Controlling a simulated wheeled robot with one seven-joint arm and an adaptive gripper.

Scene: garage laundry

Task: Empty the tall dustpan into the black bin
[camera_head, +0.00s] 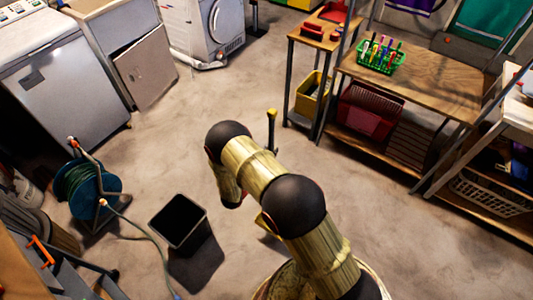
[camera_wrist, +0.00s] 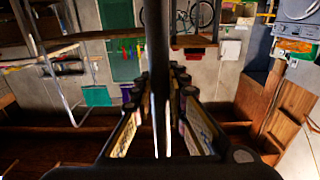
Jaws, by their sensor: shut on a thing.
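The black bin (camera_head: 180,225) stands upright and open on the floor, left of my arm in the head view. Its inside looks dark, and I cannot tell what is in it. A thin dark pole with a yellow top (camera_head: 271,130) rises just right of my arm; it looks like the tall dustpan's handle. Its lower end and the pan are hidden behind my arm. In the wrist view my gripper (camera_wrist: 160,105) is closed around a dark upright pole (camera_wrist: 158,45), apparently that handle. My gripper's fingers are hidden in the head view.
A hose reel (camera_head: 88,190) stands left of the bin, with its hose trailing on the floor beside the bin. A wooden workbench (camera_head: 425,88) with a green basket (camera_head: 381,55) is at right. A washer (camera_head: 60,85) is at upper left. The middle floor is clear.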

